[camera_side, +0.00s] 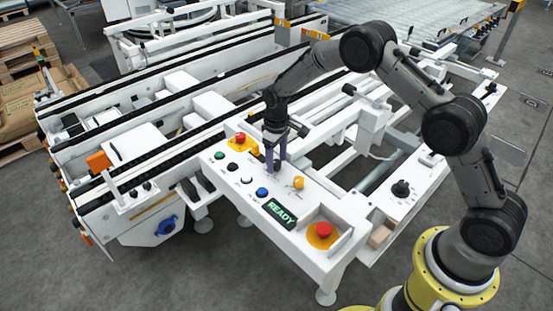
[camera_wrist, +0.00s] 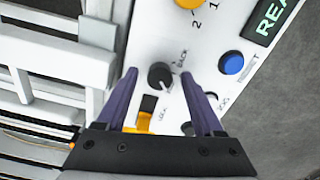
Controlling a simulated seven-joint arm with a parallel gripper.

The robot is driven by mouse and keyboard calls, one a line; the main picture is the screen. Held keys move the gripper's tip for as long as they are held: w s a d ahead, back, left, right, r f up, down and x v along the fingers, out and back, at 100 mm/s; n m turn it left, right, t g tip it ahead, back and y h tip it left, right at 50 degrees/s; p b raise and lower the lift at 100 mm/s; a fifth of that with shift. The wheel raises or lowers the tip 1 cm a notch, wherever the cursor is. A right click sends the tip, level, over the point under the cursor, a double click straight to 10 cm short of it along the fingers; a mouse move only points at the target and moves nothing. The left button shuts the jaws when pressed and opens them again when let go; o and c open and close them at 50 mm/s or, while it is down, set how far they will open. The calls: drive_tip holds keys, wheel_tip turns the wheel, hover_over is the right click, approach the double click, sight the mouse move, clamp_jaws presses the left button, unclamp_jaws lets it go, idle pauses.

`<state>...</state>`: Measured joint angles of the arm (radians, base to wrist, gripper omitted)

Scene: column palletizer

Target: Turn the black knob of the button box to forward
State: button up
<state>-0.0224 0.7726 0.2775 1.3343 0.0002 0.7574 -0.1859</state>
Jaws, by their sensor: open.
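The white button box (camera_side: 303,208) lies across the middle of the side view. My gripper (camera_side: 276,164) points down over its top with the fingers apart. In the wrist view, a black knob (camera_wrist: 160,75) sits between the two fingertips, with a visible gap on each side, and my gripper (camera_wrist: 158,73) holds nothing. In the side view the fingers mostly hide this knob.
Close by on the box are a yellow knob (camera_side: 298,183), a blue button (camera_side: 262,192), a green READY display (camera_side: 281,213) and red stop buttons (camera_side: 324,229), (camera_side: 240,138). Another black knob (camera_side: 401,188) stands on a separate panel at right. White conveyor frames lie behind.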

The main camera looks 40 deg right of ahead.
wheel_tip(320, 180, up, 14)
idle(0.5)
wheel_tip(320, 180, up, 11)
drive_tip(key=t, duration=0.2)
hover_over(277, 162)
drive_tip(key=s, duration=0.2)
drive_tip(key=s+r+t, duration=0.2)
drive_tip(key=s+r, duration=0.8)
drive_tip(key=s, duration=0.2)
drive_tip(key=s+r+m+t, duration=0.1)
drive_tip(key=s+t, duration=0.1)
drive_tip(key=s, duration=1.1)
drive_tip(key=s+d+f+m, duration=0.1)
drive_tip(key=s+f, duration=0.6)
drive_tip(key=s, duration=0.2)
drive_tip(key=shift+f, duration=0.3)
